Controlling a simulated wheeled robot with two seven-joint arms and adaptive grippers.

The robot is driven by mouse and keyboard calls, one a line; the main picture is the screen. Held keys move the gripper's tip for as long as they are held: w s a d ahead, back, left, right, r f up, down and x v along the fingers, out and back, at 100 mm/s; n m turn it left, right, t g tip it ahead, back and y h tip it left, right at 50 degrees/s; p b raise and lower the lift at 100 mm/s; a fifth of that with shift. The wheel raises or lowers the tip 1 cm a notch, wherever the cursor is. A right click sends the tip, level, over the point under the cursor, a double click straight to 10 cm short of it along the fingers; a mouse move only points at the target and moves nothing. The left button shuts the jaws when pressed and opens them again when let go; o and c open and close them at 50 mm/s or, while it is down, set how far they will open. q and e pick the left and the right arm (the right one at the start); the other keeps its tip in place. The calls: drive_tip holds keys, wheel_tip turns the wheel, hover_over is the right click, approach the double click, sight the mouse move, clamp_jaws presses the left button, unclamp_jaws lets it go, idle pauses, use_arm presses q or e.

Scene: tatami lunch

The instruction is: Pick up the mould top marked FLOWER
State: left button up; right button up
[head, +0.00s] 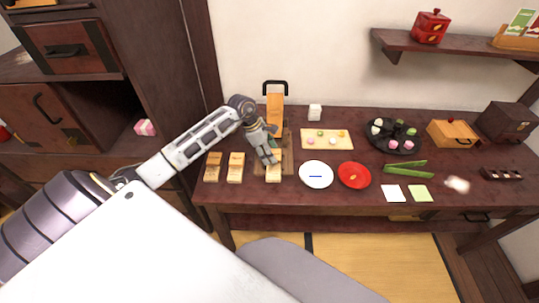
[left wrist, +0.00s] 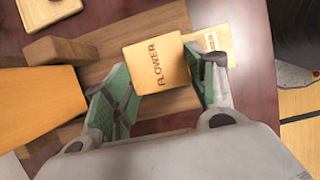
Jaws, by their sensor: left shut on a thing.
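The mould top marked FLOWER (left wrist: 157,62) is a pale wooden block with dark lettering, between the green-padded fingers of my left gripper (left wrist: 163,75) in the left wrist view. My left gripper is shut on it. A second pale wooden piece (left wrist: 215,42) with partly hidden lettering shows just behind it. In the head view my left gripper (head: 269,158) points down over a wooden block (head: 274,176) near the table's front. The fingers hide part of that block, and I cannot tell how high the held top is. My right gripper is not in view.
Two more wooden moulds (head: 236,168) lie to the left. An upright wooden press (head: 275,105) with a black handle stands behind my gripper. A white plate (head: 316,180) and a red plate (head: 354,183) lie to the right. A pale tray (head: 308,147) with sweets is behind them.

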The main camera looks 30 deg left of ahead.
use_arm(q)
wheel_tip(320, 180, up, 8)
drive_tip(key=shift+r, duration=0.25)
idle(0.5)
drive_tip(key=shift+d, duration=0.1)
